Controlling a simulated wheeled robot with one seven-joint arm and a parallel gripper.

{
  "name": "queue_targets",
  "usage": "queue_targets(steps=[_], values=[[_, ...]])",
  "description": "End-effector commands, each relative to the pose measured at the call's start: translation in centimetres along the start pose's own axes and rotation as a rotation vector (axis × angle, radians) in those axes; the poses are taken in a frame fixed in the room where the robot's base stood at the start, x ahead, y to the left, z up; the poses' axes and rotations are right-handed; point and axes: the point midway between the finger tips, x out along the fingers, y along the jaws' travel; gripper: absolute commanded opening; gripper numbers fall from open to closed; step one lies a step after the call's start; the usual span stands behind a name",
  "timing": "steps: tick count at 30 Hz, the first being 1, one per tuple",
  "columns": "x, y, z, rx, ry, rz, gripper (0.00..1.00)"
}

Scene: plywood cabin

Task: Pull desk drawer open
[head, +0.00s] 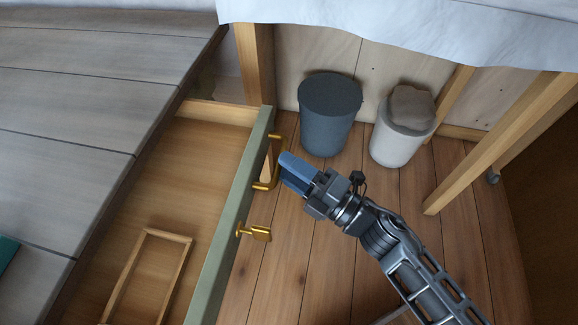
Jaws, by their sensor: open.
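The desk drawer (207,137) is pulled out from under the grey plank desktop (80,95), and its wooden inside shows. Its green front (232,205) carries a brass handle (274,174) near the far end. A brass key-like knob (255,233) sticks out of the front, nearer to me. My gripper (288,168) is open, with its blue fingers at the brass handle on the outer side of the drawer front. I cannot tell whether the fingers touch the handle. Part of the handle is hidden near the fingertips.
A small wooden frame-like tray (146,285) lies in the drawer. A dark grey bin (328,120) and a white bin (396,140) stand on the plank floor beyond my gripper. A table with a white cloth (420,32) and a wooden leg (480,160) stands behind.

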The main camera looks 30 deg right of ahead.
Motion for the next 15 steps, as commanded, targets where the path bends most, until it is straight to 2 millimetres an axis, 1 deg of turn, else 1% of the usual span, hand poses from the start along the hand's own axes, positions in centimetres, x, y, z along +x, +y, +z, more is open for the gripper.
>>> queue_targets(steps=[9, 12, 15], values=[[-5.0, -0.1, 0.1, 0.0, -0.002, -0.004, 0.4], [-6.3, -0.1, 0.0, 0.0, -0.001, -0.002, 0.4], [-7.0, -0.1, 0.0, -0.001, -0.001, -0.002, 0.4]])
